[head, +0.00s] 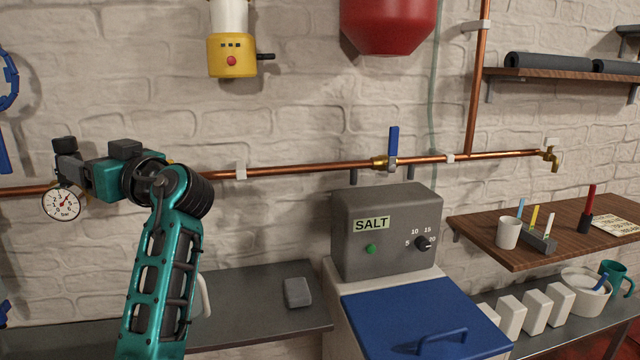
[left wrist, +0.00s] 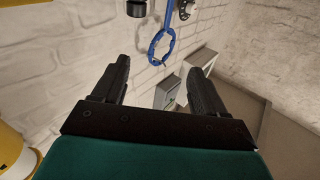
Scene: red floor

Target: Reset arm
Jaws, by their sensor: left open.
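My left arm is teal and black and rises from the bottom left of the head view. Its left gripper (head: 66,162) points left and away, in front of the brick wall and just above a round pressure gauge (head: 62,203). In the left wrist view, the left gripper (left wrist: 162,78) has its two black fingers spread wide with nothing between them. A blue ring-ended tool (left wrist: 161,46) hangs beyond the fingertips, apart from them. My right gripper is in neither view.
A copper pipe (head: 290,170) with a blue-handled valve (head: 393,142) runs along the wall. A grey SALT box (head: 385,262) stands behind a blue lid (head: 420,312). A grey counter (head: 255,290) lies below.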

